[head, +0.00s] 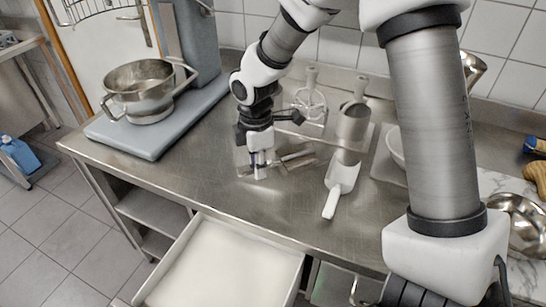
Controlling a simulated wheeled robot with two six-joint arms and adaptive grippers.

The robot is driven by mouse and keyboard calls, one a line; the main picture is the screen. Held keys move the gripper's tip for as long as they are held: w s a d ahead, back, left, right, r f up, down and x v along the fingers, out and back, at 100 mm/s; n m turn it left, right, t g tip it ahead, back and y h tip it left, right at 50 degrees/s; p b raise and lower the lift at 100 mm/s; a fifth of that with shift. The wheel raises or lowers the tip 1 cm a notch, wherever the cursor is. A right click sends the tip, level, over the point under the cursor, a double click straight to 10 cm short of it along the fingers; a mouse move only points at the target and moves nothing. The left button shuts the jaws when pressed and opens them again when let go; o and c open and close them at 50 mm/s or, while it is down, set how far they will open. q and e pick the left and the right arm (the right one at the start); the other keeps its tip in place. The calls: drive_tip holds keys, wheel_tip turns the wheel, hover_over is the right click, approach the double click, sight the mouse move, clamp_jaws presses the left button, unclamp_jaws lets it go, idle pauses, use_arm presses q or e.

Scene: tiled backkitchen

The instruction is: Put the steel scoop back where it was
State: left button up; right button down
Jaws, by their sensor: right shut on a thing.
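My right gripper (258,168) points down over the worktop, left of the tool rack. Its jaws are closed on a slim steel piece (298,156) that sticks out to the right, apparently the steel scoop; the fingers hide part of it, and its shape is hard to make out. A steel cylindrical scoop-like tool (352,124) with a pale handle stands farther right. A white scoop (343,180) lies in front of it, handle toward the front edge. My left gripper is out of view.
A steel pot (139,82) sits on a grey-blue appliance (150,140) at left. A white-bottomed drawer (222,262) is open below the front edge. Steel bowls (520,220) stand at right. The front-left worktop (205,175) is clear.

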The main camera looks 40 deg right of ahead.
drive_tip(key=f, duration=0.4)
drive_tip(key=w+f, duration=0.1)
drive_tip(key=f, duration=0.1)
drive_tip(key=shift+d, duration=0.25)
drive_tip(key=shift+s+a, duration=0.1)
drive_tip(key=shift+s, duration=0.1)
drive_tip(key=shift+f, duration=0.2)
drive_tip(key=c, duration=1)
unclamp_jaws()
drive_tip(key=shift+w, duration=0.1)
drive_tip(key=shift+r, duration=0.1)
wheel_tip(320, 180, up, 12)
drive_tip(key=shift+r, duration=0.1)
